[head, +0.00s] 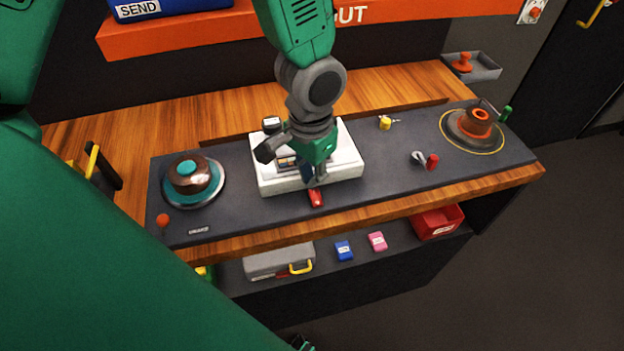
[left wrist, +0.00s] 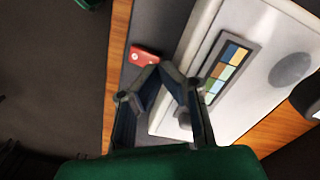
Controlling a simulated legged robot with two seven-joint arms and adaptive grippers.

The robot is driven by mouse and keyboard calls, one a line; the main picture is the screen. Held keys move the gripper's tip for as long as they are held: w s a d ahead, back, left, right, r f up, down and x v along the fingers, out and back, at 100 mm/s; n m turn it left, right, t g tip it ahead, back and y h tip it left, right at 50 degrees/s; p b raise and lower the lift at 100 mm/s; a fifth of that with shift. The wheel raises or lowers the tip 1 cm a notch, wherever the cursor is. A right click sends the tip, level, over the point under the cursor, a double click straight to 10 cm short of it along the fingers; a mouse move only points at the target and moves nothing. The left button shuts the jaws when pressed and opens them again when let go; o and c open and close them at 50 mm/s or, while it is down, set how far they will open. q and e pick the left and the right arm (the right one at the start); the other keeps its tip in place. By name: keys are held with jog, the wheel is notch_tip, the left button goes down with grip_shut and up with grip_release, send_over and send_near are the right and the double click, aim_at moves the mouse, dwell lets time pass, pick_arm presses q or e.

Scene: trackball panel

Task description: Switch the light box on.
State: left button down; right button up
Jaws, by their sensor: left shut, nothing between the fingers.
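The light box appears to be the white box (head: 350,158) in the middle of the dark panel. In the left wrist view the white box (left wrist: 212,30) bears a framed strip of coloured squares (left wrist: 226,70) and a grey round patch. A small red part (head: 316,198) lies on the panel at the box's front edge; it also shows in the left wrist view (left wrist: 145,56). My left gripper (head: 311,181) is shut and empty over the front of the box, close to the red part. Contact cannot be told. My arm hides part of the box. My right gripper is not seen.
A domed dial (head: 193,178) and an orange-topped knob (head: 477,122) sit at the panel's ends. A red-handled lever (head: 431,162) and a yellow key-like part (head: 385,123) stand right of the box. A shelf below holds a grey case (head: 279,262) and a red bin (head: 437,222).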

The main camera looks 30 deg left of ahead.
aim_at(316, 198)
pick_arm(q)
jog(key=shift+d+f, duration=0.2)
jog(key=shift+d, duration=0.6)
jog(key=shift+a+f+b, duration=0.35)
jog(key=shift+a+f, duration=0.1)
jog(key=shift+a, duration=0.2)
jog(key=shift+d+f, duration=0.2)
jog(key=shift+d, duration=0.25)
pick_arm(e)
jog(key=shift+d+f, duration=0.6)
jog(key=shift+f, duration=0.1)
pick_arm(q)
jog(key=shift+f, duration=0.15)
